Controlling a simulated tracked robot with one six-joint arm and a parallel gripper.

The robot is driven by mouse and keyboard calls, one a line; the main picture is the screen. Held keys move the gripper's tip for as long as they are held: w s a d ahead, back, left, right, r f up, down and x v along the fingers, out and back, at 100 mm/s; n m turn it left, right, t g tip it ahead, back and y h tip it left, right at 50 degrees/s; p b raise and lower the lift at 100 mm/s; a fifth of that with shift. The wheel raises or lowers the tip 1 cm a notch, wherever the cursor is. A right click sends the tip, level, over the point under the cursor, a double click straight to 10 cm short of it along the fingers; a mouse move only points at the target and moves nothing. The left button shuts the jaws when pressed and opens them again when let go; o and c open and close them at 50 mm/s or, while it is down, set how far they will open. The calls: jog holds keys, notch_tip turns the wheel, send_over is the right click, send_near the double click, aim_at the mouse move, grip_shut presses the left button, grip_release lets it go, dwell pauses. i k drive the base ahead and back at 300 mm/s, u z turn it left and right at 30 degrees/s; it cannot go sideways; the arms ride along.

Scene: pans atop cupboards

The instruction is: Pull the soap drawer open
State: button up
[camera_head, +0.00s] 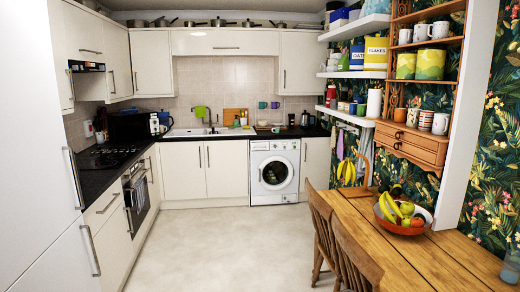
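A white washing machine (292,196) stands under the dark counter at the back of the kitchen, right of the white double cupboard doors. Its round door (275,173) looks shut. The soap drawer (261,146) is at the upper left of the machine's front panel. It appears flush with the panel, but it is too small here to be sure. My gripper is not in view.
The pale floor (225,235) is clear up to the machine. A wooden table (395,255) with a fruit bowl (403,226) and chairs (322,230) stand at right. Cupboards, an oven (138,200) and a tall white unit (30,130) line the left.

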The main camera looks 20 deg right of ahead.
aim_at(255, 146)
jog(key=z, duration=0.15)
jog(key=i, duration=1.8)
jog(key=z, duration=0.25)
jog(key=i, duration=3.6)
jog(key=u, duration=0.1)
